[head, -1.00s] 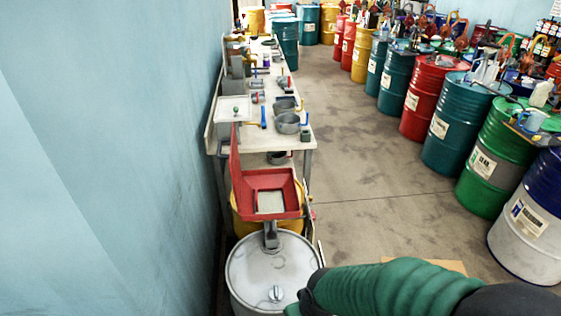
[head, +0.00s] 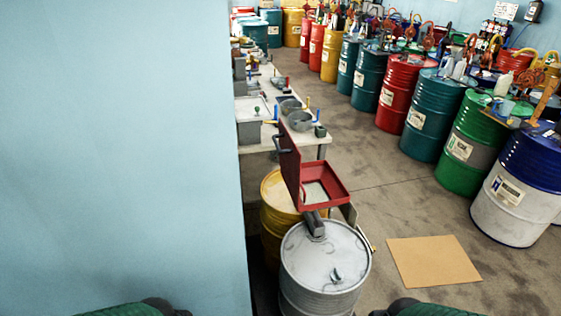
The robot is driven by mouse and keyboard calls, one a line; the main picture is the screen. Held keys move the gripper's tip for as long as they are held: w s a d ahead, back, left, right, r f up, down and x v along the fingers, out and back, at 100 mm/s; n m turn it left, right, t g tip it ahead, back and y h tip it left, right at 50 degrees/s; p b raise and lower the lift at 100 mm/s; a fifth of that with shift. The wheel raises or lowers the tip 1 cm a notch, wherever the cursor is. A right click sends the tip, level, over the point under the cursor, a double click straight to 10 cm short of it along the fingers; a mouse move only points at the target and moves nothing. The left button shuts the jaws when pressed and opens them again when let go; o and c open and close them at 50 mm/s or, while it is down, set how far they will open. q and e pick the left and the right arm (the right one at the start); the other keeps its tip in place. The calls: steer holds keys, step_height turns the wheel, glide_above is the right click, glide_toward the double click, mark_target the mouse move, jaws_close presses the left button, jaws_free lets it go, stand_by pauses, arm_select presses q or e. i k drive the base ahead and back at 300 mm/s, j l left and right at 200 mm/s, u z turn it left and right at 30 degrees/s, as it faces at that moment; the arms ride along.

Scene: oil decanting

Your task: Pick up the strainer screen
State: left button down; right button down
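A red square funnel (head: 341,173) with its lid (head: 290,160) standing open sits above a white-topped drum (head: 326,250). A grey spout runs from the funnel down to the drum's top. A pale square panel (head: 315,192) lies in the funnel's floor and may be the strainer screen; its mesh is too small to make out. Green-sleeved parts of my arms show at the bottom edge on both sides. My grippers are out of view, so no grip can be seen.
A yellow drum (head: 275,205) stands behind the white-topped drum. A long bench (head: 310,137) with containers and tools runs along the blue wall (head: 110,150). A cardboard sheet (head: 434,262) lies on the open floor. Several coloured drums line the right side.

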mark_target(313, 192)
steer(key=l+z, duration=0.15)
steer(key=z, duration=0.35)
steer(key=i+l+z, duration=0.2)
steer(key=l+z, duration=0.25)
steer(key=i+l+z, duration=0.25)
steer(key=z, duration=0.15)
steer(key=i+l+z, duration=0.3)
steer(key=z, duration=0.15)
steer(key=i+l+u, duration=0.1)
steer(key=i+u, duration=0.25)
steer(key=i+l+u, duration=0.35)
steer(key=i+u, duration=0.15)
steer(key=u, duration=0.35)
steer(key=i+u, duration=0.2)
steer(key=u, duration=0.3)
steer(key=i+u, duration=0.15)
steer(key=u, duration=0.3)
steer(key=i+l+u, duration=0.15)
steer(key=u, duration=0.35)
steer(key=i+l+u, duration=0.1)
steer(key=l+u, duration=0.15)
steer(key=u, duration=0.25)
steer(key=i+l+u, duration=0.2)
steer(key=u, duration=0.25)
steer(key=i+l+u, duration=0.15)
steer(key=l+u, duration=0.3)
